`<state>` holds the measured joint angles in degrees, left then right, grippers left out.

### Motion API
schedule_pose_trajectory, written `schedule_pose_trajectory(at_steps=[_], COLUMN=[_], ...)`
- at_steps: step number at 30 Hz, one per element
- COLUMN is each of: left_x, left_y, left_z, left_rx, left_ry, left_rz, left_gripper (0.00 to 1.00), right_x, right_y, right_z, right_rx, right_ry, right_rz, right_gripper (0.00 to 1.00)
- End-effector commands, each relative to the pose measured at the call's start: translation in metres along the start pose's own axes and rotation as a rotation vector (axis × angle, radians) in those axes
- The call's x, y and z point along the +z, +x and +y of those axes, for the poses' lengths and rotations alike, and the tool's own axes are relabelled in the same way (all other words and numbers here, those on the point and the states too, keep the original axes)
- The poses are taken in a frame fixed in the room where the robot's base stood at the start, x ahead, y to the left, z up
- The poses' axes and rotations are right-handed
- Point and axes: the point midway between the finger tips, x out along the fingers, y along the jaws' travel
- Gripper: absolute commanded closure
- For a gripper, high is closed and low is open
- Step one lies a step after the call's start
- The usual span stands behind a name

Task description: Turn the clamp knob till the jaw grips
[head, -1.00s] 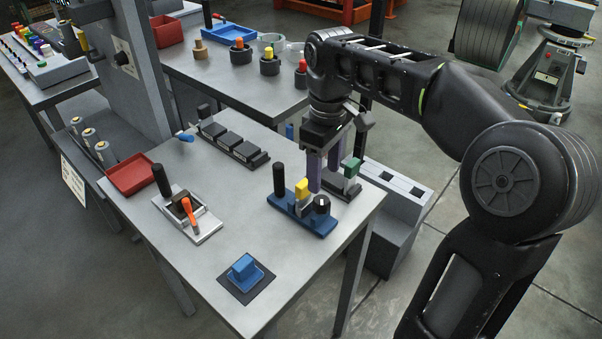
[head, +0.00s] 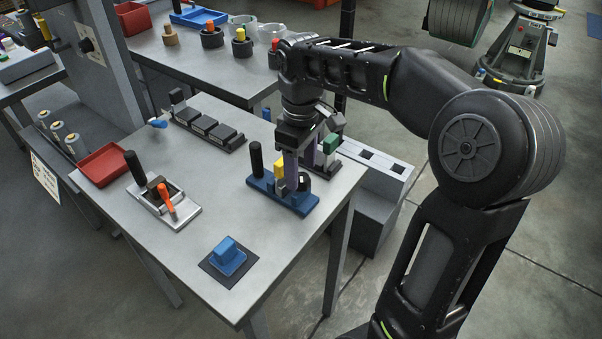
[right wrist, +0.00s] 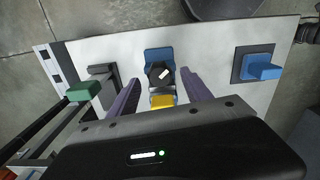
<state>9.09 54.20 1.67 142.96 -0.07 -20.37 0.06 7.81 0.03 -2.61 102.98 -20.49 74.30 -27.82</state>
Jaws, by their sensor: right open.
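The clamp has a blue base (head: 268,186) near the table's right edge, with a black upright post (head: 256,158), a yellow block (head: 279,170) and a black knob (head: 304,184). The knob (right wrist: 158,72) shows a white mark in the right wrist view, beside the yellow block (right wrist: 162,102). My right gripper (head: 298,182) is upright over the clamp with its purple fingers pointing down. In the right wrist view the fingers of the right gripper (right wrist: 159,76) are open, one on each side of the knob, with gaps visible. The fingers partly hide the clamp in the head view. My left gripper is out of view.
A green-topped fixture (head: 328,150) stands close behind the clamp. A fixture with an orange handle (head: 166,194), a red tray (head: 103,165), a blue block on a dark pad (head: 228,256) and a row of black blocks (head: 206,124) share the table. The table's middle is clear.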

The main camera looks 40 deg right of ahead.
Motion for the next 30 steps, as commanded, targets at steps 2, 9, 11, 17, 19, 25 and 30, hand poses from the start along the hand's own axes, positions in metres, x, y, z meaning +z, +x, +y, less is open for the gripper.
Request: schedule_pose_trajectory(at_steps=[2,9,11,17,19,25,30], left_x=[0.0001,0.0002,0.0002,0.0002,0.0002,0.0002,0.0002], left_y=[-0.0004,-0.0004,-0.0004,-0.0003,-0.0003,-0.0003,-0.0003], left_z=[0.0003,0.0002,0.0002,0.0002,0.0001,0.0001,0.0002], left_rx=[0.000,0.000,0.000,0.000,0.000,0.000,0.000], left_ry=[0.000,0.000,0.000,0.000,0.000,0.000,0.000], left_rz=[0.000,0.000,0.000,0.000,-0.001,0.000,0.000], left_gripper=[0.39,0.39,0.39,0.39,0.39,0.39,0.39], right_x=[0.0004,0.0000,0.0000,-0.0001,-0.0001,-0.0001,-0.0001], right_y=[0.0087,0.0154,0.0154,0.0152,0.0151,0.0150,0.0150], right_z=[-0.0002,0.0001,0.0001,0.0001,0.0001,0.0000,0.0000], right_rx=[-0.001,0.001,0.001,0.001,0.001,0.001,0.001], right_ry=[0.000,0.000,0.000,0.000,0.000,0.000,0.000], right_rz=[-0.001,0.001,0.001,0.001,0.001,0.001,0.001], right_gripper=[0.43,0.43,0.43,0.53,0.59,0.75,0.89])
